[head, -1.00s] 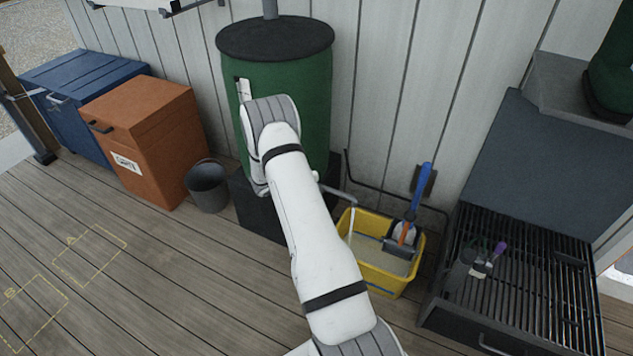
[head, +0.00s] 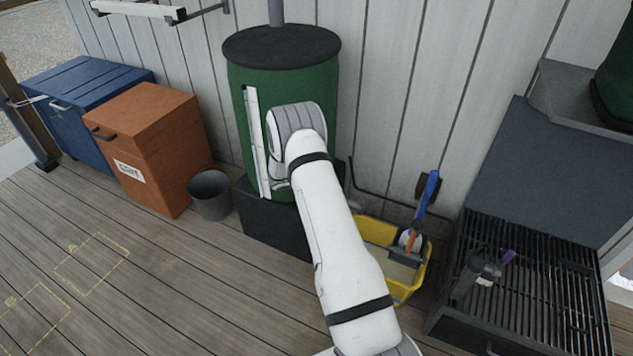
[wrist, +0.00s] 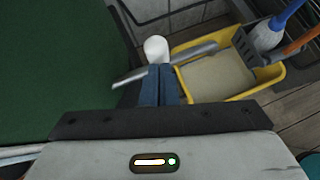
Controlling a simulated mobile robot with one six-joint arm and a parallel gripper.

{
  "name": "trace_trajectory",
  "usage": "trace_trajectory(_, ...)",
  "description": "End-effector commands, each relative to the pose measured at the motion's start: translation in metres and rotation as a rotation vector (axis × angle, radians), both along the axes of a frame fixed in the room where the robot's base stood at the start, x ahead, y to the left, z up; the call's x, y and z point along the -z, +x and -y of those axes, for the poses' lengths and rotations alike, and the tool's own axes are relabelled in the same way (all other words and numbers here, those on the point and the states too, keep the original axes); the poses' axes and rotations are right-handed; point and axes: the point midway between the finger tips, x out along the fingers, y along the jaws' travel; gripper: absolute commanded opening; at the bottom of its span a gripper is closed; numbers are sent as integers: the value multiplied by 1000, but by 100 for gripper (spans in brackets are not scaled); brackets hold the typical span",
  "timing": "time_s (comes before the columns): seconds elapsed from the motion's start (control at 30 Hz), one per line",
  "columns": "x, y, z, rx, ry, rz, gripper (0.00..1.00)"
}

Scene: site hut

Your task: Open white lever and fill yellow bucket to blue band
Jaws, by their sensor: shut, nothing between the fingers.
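The white lever (wrist: 155,48) shows its rounded white end just beyond my fingertips in the wrist view. My gripper (wrist: 158,72) is shut and empty, its blue fingers close to the lever; I cannot tell if they touch. A grey metal spout (wrist: 196,52) reaches right over the yellow bucket (head: 426,270). The bucket also shows in the wrist view (wrist: 189,92), with a pale beige surface inside; I cannot make out its level against a blue band. In the head view my arm hides my gripper, the lever and part of the bucket.
The green barrel (head: 330,80) stands on a black base (head: 265,222). A wringer with a blue-handled mop (head: 429,190) is in the bucket. A grill (head: 530,290) is close on the right. A grey bucket (head: 211,195) and orange box (head: 150,140) stand left; the front-left deck is clear.

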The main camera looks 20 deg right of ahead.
Motion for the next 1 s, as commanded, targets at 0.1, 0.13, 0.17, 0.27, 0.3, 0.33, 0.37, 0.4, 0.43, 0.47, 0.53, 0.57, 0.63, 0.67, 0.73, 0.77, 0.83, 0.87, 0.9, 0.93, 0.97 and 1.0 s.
trace_trajectory(0.1, -8, 5, 0, -1, -9, 15, 0)
trace_trajectory(0.13, -7, 4, -3, -1, -9, 15, 0)
trace_trajectory(0.17, -7, 3, -6, -1, -8, 14, 0)
trace_trajectory(0.27, -5, -3, -22, 0, -6, 10, 0)
trace_trajectory(0.3, -3, -6, -30, 0, -5, 7, 0)
trace_trajectory(0.33, -2, -9, -37, -2, -5, 5, 0)
trace_trajectory(0.37, -10, -10, -42, -1, -5, 7, 0)
trace_trajectory(0.4, -20, -13, -49, 0, -4, 8, 0)
trace_trajectory(0.43, -25, -15, -54, -1, -5, 7, 0)
trace_trajectory(0.47, -30, -17, -59, -2, -4, 8, 0)
trace_trajectory(0.53, -40, -21, -70, -1, -3, 6, 0)
trace_trajectory(0.57, -44, -23, -74, -2, -2, 5, 0)
trace_trajectory(0.63, -54, -27, -83, 0, -2, 5, 0)
trace_trajectory(0.67, -57, -29, -86, 0, -2, 5, 0)
trace_trajectory(0.73, -64, -32, -93, 0, -3, 4, 0)
trace_trajectory(0.77, -66, -33, -95, 0, -3, 4, 0)
trace_trajectory(0.83, -70, -35, -98, 2, -2, 3, 0)
trace_trajectory(0.87, -71, -35, -99, 1, -2, 3, 0)
trace_trajectory(0.9, -72, -36, -100, 2, -1, 2, 0)
trace_trajectory(0.93, -72, -36, -101, 2, -1, 2, 0)
trace_trajectory(0.97, -73, -37, -101, 2, -1, 2, 0)
trace_trajectory(1.0, -73, -37, -102, 2, -1, 2, 0)
